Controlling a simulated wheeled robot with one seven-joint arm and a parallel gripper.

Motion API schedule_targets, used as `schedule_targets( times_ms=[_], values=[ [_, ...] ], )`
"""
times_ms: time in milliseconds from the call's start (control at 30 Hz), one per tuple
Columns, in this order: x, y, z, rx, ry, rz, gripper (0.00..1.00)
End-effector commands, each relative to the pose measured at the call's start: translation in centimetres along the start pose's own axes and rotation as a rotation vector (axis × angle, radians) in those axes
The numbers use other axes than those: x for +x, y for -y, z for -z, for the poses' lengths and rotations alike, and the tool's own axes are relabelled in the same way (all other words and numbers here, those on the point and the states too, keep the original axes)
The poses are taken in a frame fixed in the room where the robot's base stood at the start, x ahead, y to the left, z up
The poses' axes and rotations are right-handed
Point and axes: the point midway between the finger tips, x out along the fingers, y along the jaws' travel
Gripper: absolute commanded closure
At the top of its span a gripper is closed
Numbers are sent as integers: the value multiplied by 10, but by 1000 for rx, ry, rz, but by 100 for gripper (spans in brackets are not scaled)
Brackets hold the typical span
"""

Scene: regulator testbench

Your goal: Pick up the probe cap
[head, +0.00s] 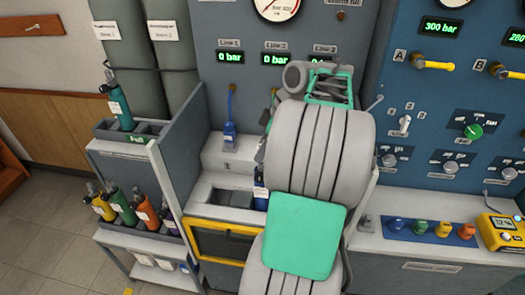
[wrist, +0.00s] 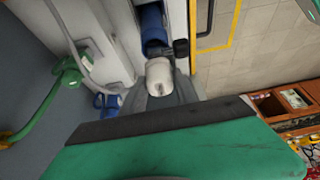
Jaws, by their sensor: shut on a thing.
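In the head view my arm hides the gripper and the held piece. A blue bottle with a white label (head: 261,192) shows partly beside my arm, over the bench recess.
A grey side rack (head: 139,150) with several coloured bottles stands left. Coloured caps or knobs (head: 420,228) and a yellow meter (head: 502,234) are on the right counter. A yellow-framed opening (head: 224,243) is below the bench.

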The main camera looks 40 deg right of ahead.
Motion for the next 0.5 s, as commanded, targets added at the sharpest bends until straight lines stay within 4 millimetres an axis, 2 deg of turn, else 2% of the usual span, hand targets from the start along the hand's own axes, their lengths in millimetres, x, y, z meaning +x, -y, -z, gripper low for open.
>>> schedule_targets(
  times_ms=[100, 167, 333, 500],
  values=[
    [-22, -1, 8, -2, 1, -4, 100],
    [-33, 8, 13, -2, 1, -6, 100],
    [-78, 47, 32, -3, 1, -8, 100],
    [-96, 99, 39, 0, 2, -6, 100]
  ],
)
